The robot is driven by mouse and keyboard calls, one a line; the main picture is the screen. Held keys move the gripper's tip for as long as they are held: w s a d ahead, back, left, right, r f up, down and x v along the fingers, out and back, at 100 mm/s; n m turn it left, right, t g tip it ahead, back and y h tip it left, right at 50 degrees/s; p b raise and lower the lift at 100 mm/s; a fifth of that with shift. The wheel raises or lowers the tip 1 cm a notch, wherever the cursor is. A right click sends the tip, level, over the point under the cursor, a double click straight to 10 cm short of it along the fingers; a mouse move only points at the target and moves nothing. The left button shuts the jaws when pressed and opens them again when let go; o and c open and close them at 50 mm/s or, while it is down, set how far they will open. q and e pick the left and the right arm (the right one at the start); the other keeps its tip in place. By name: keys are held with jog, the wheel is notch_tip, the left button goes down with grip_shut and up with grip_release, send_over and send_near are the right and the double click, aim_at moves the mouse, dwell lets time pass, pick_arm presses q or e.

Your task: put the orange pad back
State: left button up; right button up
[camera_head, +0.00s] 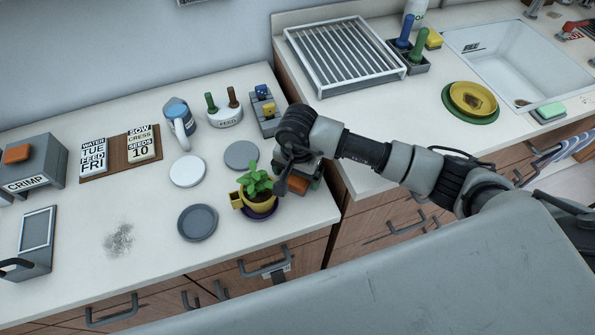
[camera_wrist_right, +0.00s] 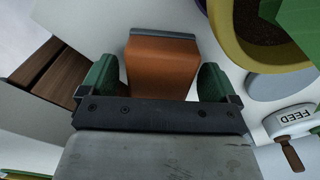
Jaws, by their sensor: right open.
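An orange pad (camera_wrist_right: 160,62) with a grey strip along one edge lies between the green fingers of my right gripper (camera_wrist_right: 158,78) in the right wrist view. A gap shows on each side of it, so the gripper is open around or just above it. In the head view a piece of the orange pad (camera_head: 298,185) shows under my right gripper (camera_head: 297,178), near the counter's front right corner; the wrist hides the rest. Another orange block (camera_head: 17,153) lies on the grey box marked CRIMP (camera_head: 35,168). My left gripper is not in view.
A yellow pot with a plant (camera_head: 258,197) stands close left of my right gripper. A grey saucer (camera_head: 197,222), a white disc (camera_head: 187,171) and the FEED holder (camera_head: 225,116) are nearby. A gap separates this counter from the sink counter.

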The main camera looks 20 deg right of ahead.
notch_tip(320, 180, up, 12)
jog(key=b, duration=0.2)
